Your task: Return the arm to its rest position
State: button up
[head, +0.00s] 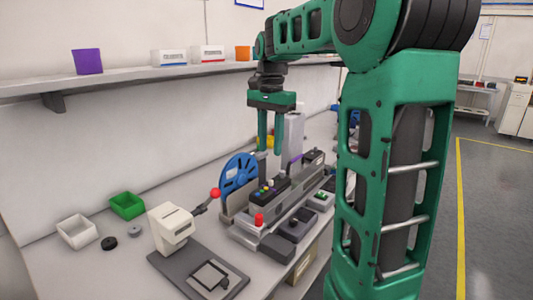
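My arm (390,190) is green and black and fills the right-centre of the head view. It reaches up and over to the left. My gripper (270,150) hangs from it with its two green fingers pointing down. The fingers are apart, and I see nothing held between them. It is above the machine (262,222) on the bench, near the blue reel (238,173). How far above the machine the fingertips are is hard to tell.
The bench (110,270) holds a white press-like device (172,226) with a red knob, a green bin (127,205) and a white bin (77,232). A shelf (130,78) with small boxes runs along the wall. Open floor (495,200) with a yellow line lies right.

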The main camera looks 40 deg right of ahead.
dwell(0.5)
jog(key=s+a+f+n, duration=0.1)
jog(key=s+f+n, duration=0.2)
jog(key=s+f, duration=0.2)
jog(key=s+a+f+n, duration=0.2)
jog(key=s+f, duration=0.4)
jog(key=s, duration=0.6)
jog(key=s+a+f+n, duration=0.2)
jog(key=s+f, duration=0.3)
jog(key=s, duration=0.4)
jog(key=shift+f+n, duration=0.25)
jog(key=shift+n, duration=0.55)
jog(key=shift+s+a, duration=0.1)
jog(key=shift+w+f, duration=0.25)
jog(key=shift+w, duration=0.4)
jog(key=shift+s, duration=0.1)
